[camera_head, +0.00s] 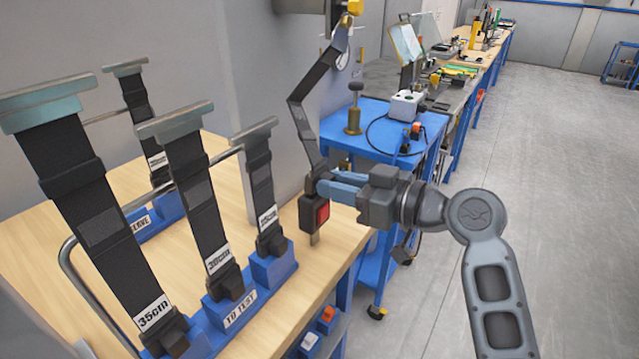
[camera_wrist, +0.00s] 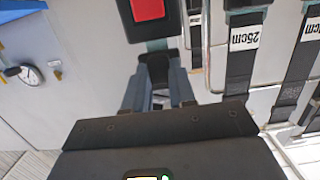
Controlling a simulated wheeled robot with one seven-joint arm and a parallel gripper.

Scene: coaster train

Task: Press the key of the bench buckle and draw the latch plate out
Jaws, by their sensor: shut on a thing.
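The bench buckle (camera_head: 312,214) is a black block with a red key (camera_head: 322,214), on a short metal stem at the bench's right edge. In the wrist view the buckle (camera_wrist: 127,22) and red key (camera_wrist: 148,8) show at the top, cut by the frame. My gripper (camera_head: 322,183) is just above the buckle, its blue-grey fingers shut on the black latch plate (camera_wrist: 157,68) at the end of a dark strap (camera_head: 302,125). A short grey piece shows between plate and buckle; I cannot tell how deep it sits. The fingers are clear of the red key.
Several labelled straps hang to blue blocks (camera_head: 272,268) on the wooden bench (camera_head: 30,245), left of my gripper. A blue cart (camera_head: 350,133) with a white box and cable stands behind. The grey floor (camera_head: 570,200) on the right is free.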

